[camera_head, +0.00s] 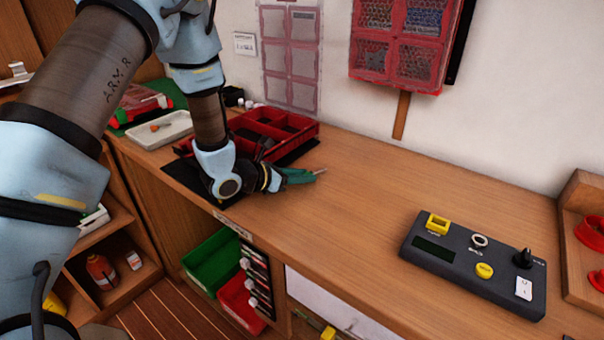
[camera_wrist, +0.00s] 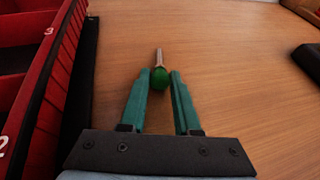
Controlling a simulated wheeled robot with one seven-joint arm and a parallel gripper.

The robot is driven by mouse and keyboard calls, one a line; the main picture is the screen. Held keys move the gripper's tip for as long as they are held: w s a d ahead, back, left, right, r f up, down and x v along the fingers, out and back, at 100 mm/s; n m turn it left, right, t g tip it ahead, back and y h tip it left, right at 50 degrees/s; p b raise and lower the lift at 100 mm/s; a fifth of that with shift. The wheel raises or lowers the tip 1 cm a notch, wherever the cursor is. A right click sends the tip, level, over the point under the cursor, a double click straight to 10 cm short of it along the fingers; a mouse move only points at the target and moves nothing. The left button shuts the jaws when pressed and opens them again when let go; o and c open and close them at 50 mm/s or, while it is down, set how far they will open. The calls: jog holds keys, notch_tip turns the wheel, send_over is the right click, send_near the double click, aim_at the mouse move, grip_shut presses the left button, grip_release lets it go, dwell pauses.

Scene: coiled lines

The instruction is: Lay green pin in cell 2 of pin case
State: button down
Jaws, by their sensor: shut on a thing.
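The green pin (camera_wrist: 159,77) has a round green head and a pale shaft that points away from me. My gripper (camera_wrist: 159,84) is shut on its green head, with the teal fingers on either side, in the wrist view. In the head view my gripper (camera_head: 302,176) is over the bench to the right of the red pin case (camera_head: 271,122). The case also shows at the left of the wrist view (camera_wrist: 52,87), with the numbers 2 and 3 on its wall. My arm hides part of the case in the head view. Cell contents are not clear.
A dark control box (camera_head: 474,265) with yellow parts lies on the bench at the right. A pale tray (camera_head: 160,130) stands at the back left. The wooden bench (camera_head: 385,190) is clear between my gripper and the control box.

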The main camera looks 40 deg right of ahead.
jog(key=shift+f, duration=0.15)
jog(key=c, duration=0.6)
grip_release()
jog(key=shift+c, duration=0.2)
